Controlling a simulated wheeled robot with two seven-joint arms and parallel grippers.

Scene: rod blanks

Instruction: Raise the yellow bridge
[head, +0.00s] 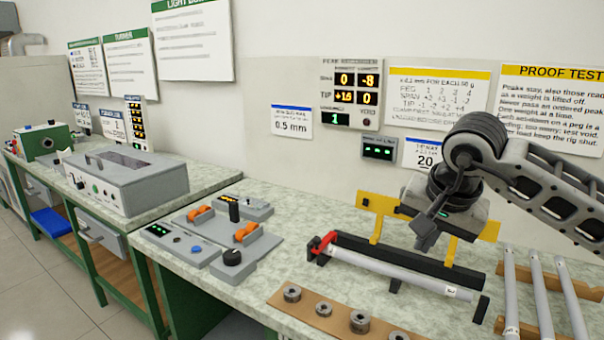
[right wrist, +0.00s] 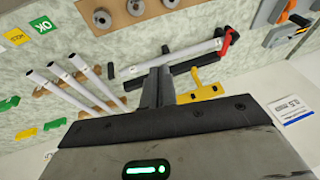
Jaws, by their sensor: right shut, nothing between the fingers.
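The yellow bridge (head: 376,203) is an upright plate on two legs at the back of a dark rod rig (head: 405,258). My right gripper (head: 427,238) is shut and empty, its fingers pointing down in front of the bridge's middle and hiding part of it. In the right wrist view the shut fingers (right wrist: 158,88) reach toward the rig, with part of the bridge (right wrist: 206,92) just to their right. I cannot tell whether the fingers touch the bridge. My left gripper is not in view.
A grey rod (head: 400,272) lies along the rig, with a red clamp (head: 322,243) at its left end. A board (head: 322,309) with several round weights lies in front. More rods (head: 541,290) rest at the right. A control unit (head: 213,238) stands left; clear bench lies between.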

